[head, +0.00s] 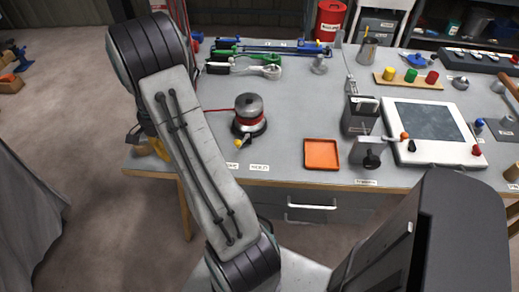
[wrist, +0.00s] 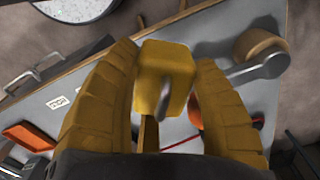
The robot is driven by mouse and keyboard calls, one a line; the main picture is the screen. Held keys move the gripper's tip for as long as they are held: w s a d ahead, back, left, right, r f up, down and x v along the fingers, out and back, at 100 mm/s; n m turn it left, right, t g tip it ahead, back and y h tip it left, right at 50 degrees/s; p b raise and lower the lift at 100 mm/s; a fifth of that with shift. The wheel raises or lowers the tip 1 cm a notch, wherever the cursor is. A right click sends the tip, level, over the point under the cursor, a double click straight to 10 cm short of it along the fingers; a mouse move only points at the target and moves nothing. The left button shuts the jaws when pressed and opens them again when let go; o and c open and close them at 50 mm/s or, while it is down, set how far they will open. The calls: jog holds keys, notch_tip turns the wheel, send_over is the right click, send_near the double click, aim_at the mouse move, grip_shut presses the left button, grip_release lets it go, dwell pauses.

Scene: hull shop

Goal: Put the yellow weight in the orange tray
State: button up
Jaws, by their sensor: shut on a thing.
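My gripper (wrist: 167,62) shows in the wrist view with its two ribbed yellow fingers closed on the sides of the yellow weight (wrist: 166,72). The weight is a blocky yellow piece with a grey hook or ring on it. In the head view my arm covers most of the gripper, and I cannot make out the weight there. The orange tray (head: 321,154) is a shallow square near the front edge of the bench, empty, right of my arm. It also shows at the left edge of the wrist view (wrist: 28,135), apart from the gripper.
A round grey-and-red device (head: 249,117) with a yellow handle stands left of the tray. A dark grey box (head: 360,116) and a white-framed panel (head: 432,130) stand to its right. A wooden rack (head: 408,82) holds coloured pegs. The bench between device and tray is clear.

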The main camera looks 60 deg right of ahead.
jog(key=s+d+r+m+b, duration=0.1)
jog(key=s+d+m, duration=0.6)
jog(key=d+m, duration=0.1)
jog(key=m+b, duration=0.3)
jog(key=m, duration=1.8)
send_over(321, 155)
notch_tip(321, 155, down, 4)
jog(key=shift+w, duration=0.1)
jog(key=shift+f, duration=2.05)
jog(key=shift+f, duration=0.1)
jog(key=o, duration=1.2)
jog(key=shift+a, duration=0.1)
